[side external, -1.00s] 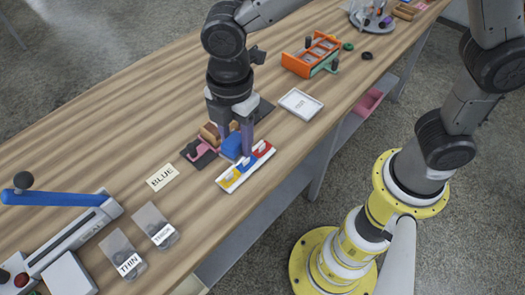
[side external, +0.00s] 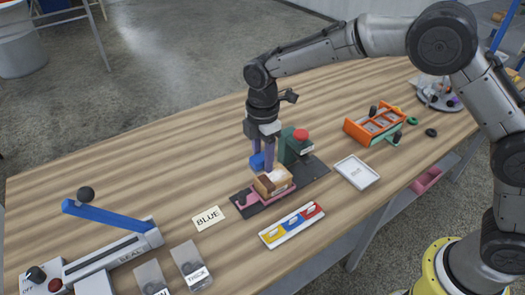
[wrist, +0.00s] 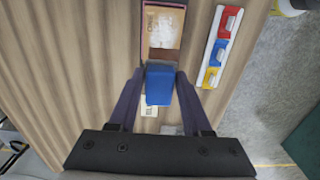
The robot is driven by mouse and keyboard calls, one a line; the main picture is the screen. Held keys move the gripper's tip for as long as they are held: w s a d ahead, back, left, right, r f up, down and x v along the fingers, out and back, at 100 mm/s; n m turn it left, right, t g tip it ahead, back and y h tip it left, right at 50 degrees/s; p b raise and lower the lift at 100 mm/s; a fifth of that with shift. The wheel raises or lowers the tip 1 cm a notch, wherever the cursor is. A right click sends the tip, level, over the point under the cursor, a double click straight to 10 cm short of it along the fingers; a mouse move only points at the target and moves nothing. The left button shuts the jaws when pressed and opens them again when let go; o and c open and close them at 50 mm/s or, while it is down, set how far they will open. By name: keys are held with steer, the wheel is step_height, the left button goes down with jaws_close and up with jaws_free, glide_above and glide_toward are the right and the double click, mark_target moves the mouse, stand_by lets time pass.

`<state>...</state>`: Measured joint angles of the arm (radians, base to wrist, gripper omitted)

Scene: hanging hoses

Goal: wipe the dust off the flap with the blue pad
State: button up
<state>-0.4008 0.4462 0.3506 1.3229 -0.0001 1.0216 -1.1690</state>
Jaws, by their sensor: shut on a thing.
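My gripper (side external: 263,160) is shut on the blue pad (side external: 256,161). In the wrist view the pad (wrist: 159,86) sits between the two fingers of my gripper (wrist: 160,88). The flap (wrist: 163,28) looks like a brown-edged panel with pale, dust-like patches, just beyond the pad. In the side view a brown block-shaped part (side external: 272,182) on a pink and dark base (side external: 247,203) appears to carry it. The pad is behind and left of this part, close above it. I cannot tell whether they touch.
A white tray with blue, yellow and red sections (side external: 291,226) lies in front. A green block with a red button (side external: 296,146) stands close to the right of my gripper. A BLUE card (side external: 208,218), white dish (side external: 357,172) and orange rack (side external: 374,127) lie around. Left-back table is clear.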

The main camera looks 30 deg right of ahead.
mark_target(263, 181)
steer(key=shift+f, duration=1.95)
steer(key=shift+d+f, duration=0.15)
steer(key=shift+f, duration=0.8)
steer(key=shift+d, duration=3.85)
steer(key=shift+a, duration=4)
steer(key=shift+r, duration=4.1)
